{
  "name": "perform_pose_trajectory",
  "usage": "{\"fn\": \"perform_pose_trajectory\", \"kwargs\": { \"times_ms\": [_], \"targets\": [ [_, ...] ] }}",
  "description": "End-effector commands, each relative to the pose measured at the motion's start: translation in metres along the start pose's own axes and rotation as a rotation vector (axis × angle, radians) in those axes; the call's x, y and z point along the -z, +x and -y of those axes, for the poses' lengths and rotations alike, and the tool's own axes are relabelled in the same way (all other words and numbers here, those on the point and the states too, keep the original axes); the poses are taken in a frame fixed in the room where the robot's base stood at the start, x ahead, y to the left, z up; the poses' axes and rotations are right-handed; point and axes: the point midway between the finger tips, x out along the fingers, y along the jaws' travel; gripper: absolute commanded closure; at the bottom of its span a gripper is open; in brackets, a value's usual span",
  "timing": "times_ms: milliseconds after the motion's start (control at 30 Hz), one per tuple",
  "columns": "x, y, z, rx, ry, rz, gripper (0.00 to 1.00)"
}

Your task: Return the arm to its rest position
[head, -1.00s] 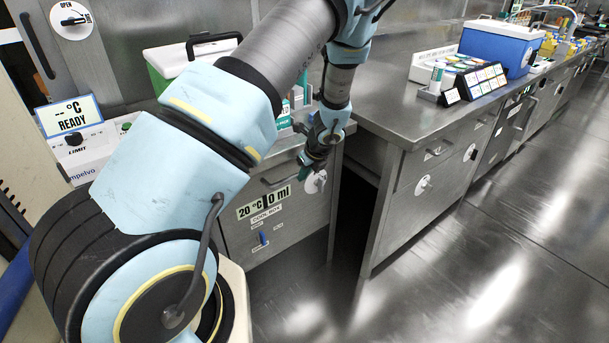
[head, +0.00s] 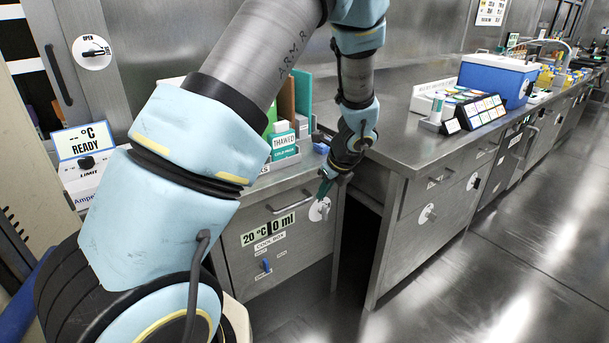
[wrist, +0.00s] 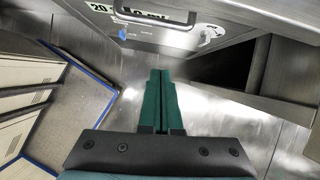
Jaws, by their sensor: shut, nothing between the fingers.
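My gripper (head: 325,187) hangs from my arm in the head view, in front of the cool box cabinet (head: 285,238) and near its upper right corner. In the wrist view my gripper's green fingers (wrist: 160,80) lie side by side, shut, with nothing held. They point over the bare metal floor toward the cabinet front. My arm's blue and grey links cross the left and middle of the head view and hide part of the counter behind them.
A metal bench (head: 425,130) stands on the right, with a blue cooler (head: 490,78) and a rack of labelled cards (head: 480,110). A dark gap separates it from the cabinet. Thawed cold packs (head: 284,140) stand on the left counter. The floor (head: 510,260) at the right is clear.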

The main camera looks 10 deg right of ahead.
Motion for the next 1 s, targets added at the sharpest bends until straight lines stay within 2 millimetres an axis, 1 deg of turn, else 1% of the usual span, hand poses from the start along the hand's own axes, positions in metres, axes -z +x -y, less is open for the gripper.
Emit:
{"fn": "perform_pose_trajectory", "kwargs": {
  "times_ms": [33, 67, 133, 167, 200, 233, 267, 300, 367, 400, 500, 600, 700, 800, 1000],
  "targets": [
    [-0.013, -0.007, -0.013, -0.012, -0.101, -0.015, 1.0],
    [-0.021, -0.01, -0.024, -0.023, -0.182, -0.028, 1.0],
    [-0.04, -0.023, -0.054, -0.053, -0.423, -0.063, 1.0],
    [-0.047, -0.029, -0.069, -0.069, -0.546, -0.079, 1.0],
    [-0.057, -0.038, -0.091, -0.093, -0.721, -0.101, 1.0],
    [-0.063, -0.045, -0.107, -0.112, -0.857, -0.116, 1.0],
    [-0.068, -0.053, -0.123, -0.132, -0.992, -0.131, 1.0],
    [-0.073, -0.063, -0.144, -0.16, -1.169, -0.148, 1.0],
    [-0.078, -0.077, -0.174, -0.201, -1.431, -0.168, 1.0],
    [-0.079, -0.087, -0.192, -0.228, -1.596, -0.179, 1.0],
    [-0.078, -0.107, -0.23, -0.29, -1.963, -0.197, 1.0],
    [-0.074, -0.121, -0.255, -0.339, -2.238, -0.205, 1.0],
    [-0.07, -0.13, -0.269, -0.372, -2.409, -0.208, 1.0],
    [-0.067, -0.133, -0.275, -0.387, -2.485, -0.208, 1.0],
    [-0.067, -0.133, -0.275, -0.39, -2.496, -0.208, 1.0]
  ]
}}
